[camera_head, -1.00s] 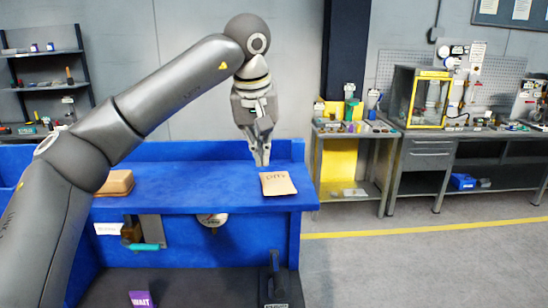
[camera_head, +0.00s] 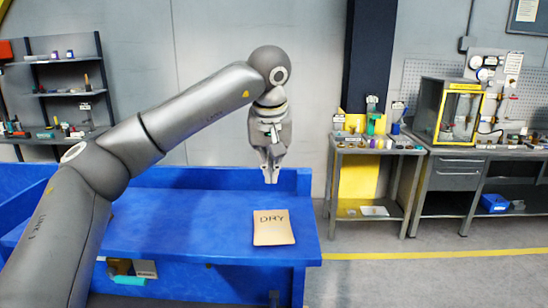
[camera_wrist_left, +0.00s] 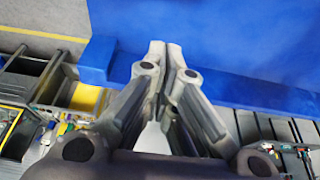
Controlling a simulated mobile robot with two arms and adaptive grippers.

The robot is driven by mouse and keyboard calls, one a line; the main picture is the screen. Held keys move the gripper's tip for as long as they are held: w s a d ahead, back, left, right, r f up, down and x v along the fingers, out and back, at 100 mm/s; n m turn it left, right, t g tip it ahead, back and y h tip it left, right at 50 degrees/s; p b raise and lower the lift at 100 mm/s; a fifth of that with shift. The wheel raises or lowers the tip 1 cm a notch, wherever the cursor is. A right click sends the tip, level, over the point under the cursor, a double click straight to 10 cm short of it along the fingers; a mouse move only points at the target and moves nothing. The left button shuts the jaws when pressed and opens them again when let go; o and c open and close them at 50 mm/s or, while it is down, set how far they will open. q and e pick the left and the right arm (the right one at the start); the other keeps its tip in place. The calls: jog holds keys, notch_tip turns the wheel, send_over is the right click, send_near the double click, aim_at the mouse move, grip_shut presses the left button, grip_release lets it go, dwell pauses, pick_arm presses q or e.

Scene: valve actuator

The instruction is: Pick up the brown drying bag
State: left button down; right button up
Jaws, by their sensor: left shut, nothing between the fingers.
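The brown bag (camera_head: 273,228), marked "DRY", lies on the blue bench top (camera_head: 190,215) near its right end in the head view. My left gripper (camera_head: 271,180) points down above and behind the bag in the picture, apart from it. Its fingers are together with nothing between them. In the left wrist view the closed fingertips (camera_wrist_left: 165,46) show against blue bench surface, and the bag is not visible there. My right gripper is not in view.
The bench has a raised blue back edge (camera_head: 215,177). A grey side table (camera_head: 375,148) and a workbench with a yellow-framed case (camera_head: 459,110) stand to the right. Shelves (camera_head: 60,90) stand at the back left. A yellow line (camera_head: 420,255) crosses the open floor.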

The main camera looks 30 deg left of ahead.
aim_at(272, 198)
pick_arm(q)
jog(key=p+x, duration=0.2)
jog(key=x, duration=0.4)
jog(key=shift+w+a, duration=0.1)
jog(key=shift+s+d+r, duration=0.15)
jog(key=shift+s+d, duration=0.1)
jog(key=shift+s+d+p, duration=0.25)
jog(key=shift+s+p, duration=0.1)
jog(key=shift+s, duration=0.25)
jog(key=shift+s+d+p, duration=0.25)
jog(key=shift+s+p, duration=0.1)
jog(key=shift+s, duration=0.25)
jog(key=shift+s+d+r, duration=0.1)
jog(key=shift+s, duration=0.3)
jog(key=shift+f, duration=0.2)
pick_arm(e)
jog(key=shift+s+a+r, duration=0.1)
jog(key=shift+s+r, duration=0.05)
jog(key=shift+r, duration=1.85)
